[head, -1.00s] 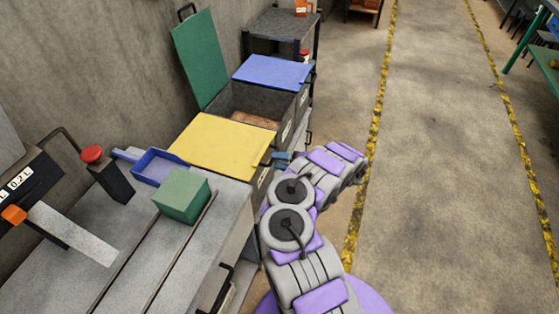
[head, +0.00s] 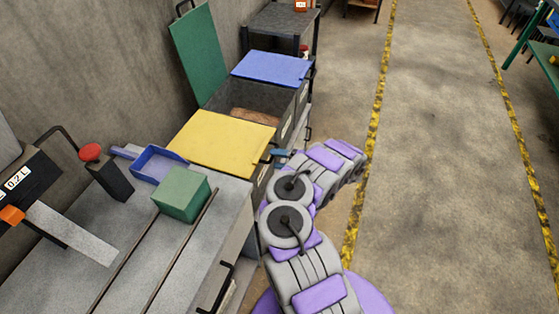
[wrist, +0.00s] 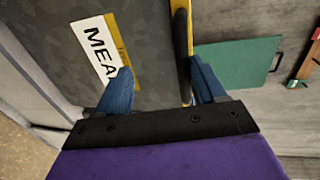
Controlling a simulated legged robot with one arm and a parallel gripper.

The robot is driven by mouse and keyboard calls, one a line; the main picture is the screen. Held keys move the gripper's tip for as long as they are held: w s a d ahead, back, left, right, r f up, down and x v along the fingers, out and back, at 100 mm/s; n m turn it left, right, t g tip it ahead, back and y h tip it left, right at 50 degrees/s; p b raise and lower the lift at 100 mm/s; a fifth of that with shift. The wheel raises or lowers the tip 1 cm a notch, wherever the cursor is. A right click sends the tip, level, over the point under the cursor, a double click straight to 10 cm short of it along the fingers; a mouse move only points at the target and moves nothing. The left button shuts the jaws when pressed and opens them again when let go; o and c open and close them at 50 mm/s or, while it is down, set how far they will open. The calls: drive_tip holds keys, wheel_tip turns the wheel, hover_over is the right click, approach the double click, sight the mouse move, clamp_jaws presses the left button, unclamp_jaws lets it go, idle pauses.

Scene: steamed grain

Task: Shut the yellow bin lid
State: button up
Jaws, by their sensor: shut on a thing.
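The yellow bin lid (head: 222,142) lies about flat over its dark bin in the head view. I cannot tell whether a small gap is left under its front edge. My gripper (head: 280,153) is at the lid's front right edge. In the wrist view, the blue fingers of my gripper (wrist: 163,88) stand on either side of the lid's edge and dark handle (wrist: 181,55), shut on them. The bin's grey front (wrist: 55,50) carries a white label (wrist: 98,50) reading "MEA", the rest hidden by a finger.
Beyond stands an open bin (head: 252,97) with brown contents, its green lid (head: 199,55) raised against the wall. A blue-lidded bin (head: 272,68) is farther back. A blue scoop (head: 158,165) and green block (head: 181,194) are on the near counter.

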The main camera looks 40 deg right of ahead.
drive_tip(key=shift+s+f, duration=0.2)
drive_tip(key=shift+f, duration=0.1)
drive_tip(key=p+v, duration=0.1)
drive_tip(key=v, duration=0.7)
drive_tip(key=p+v, duration=0.2)
drive_tip(key=v, duration=0.6)
drive_tip(key=shift+s+d+r, duration=0.15)
drive_tip(key=shift+r, duration=0.15)
drive_tip(key=shift+c, duration=0.4)
drive_tip(key=shift+s+d, duration=0.25)
